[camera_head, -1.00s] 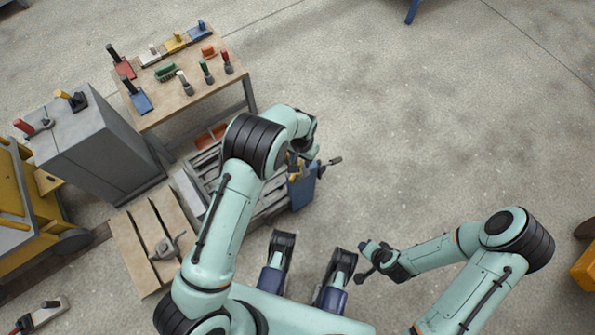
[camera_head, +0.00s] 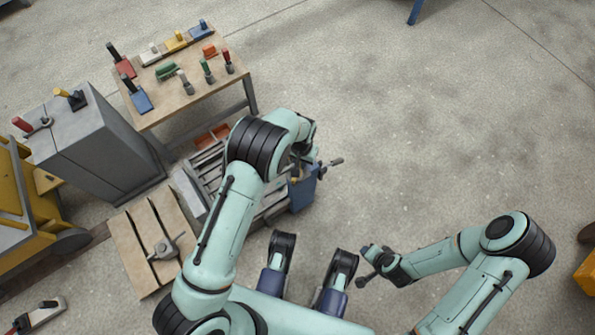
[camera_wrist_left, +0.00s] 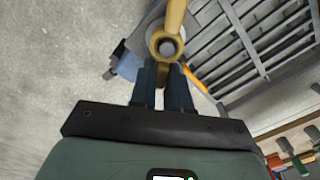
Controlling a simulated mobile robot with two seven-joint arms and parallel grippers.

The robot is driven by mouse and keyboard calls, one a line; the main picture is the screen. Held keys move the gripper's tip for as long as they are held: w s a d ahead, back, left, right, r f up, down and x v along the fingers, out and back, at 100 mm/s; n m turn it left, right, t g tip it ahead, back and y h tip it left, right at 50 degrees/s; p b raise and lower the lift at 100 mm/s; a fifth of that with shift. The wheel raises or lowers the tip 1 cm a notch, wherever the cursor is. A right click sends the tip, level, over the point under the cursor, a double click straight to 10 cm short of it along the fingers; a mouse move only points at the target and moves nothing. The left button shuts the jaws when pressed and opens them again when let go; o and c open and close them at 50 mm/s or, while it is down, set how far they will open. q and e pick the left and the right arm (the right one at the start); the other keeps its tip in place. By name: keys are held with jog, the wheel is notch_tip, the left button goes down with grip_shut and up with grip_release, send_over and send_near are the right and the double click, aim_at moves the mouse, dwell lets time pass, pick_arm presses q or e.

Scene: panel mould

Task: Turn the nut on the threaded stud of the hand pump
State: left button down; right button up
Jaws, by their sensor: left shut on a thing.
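The yellow nut (camera_wrist_left: 172,18) shows in the left wrist view as a ring with two arms. It sits around the grey end of the threaded stud (camera_wrist_left: 167,46). My left gripper (camera_wrist_left: 163,84) is shut on the nut's lower arm, which lies between its dark fingers. In the head view the hand pump (camera_head: 304,191) is a blue body at the right end of a slatted metal rack. My left wrist hangs over it and hides most of the nut there. My right gripper (camera_head: 369,266) is apart from the pump, to the lower right; its jaw opening is too small to judge.
The slatted rack (camera_head: 203,172) stands beside the pump, with a grey cabinet (camera_head: 100,150) and a wooden tool table (camera_head: 190,96) behind it to the left. A slotted wooden pallet (camera_head: 131,243) lies at left. The floor on the right is mostly clear.

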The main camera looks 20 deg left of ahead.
pick_arm(q)
jog(key=shift+a+n, duration=0.3)
jog(key=shift+n, duration=0.7)
jog(key=n, duration=0.1)
jog(key=a+n+p, duration=0.1)
jog(key=n, duration=0.1)
jog(key=shift+s, duration=0.15)
jog(key=n, duration=0.2)
jog(key=n+p, duration=0.1)
jog(key=n, duration=0.1)
jog(key=shift+s+a, duration=0.25)
jog(key=shift+a, duration=0.15)
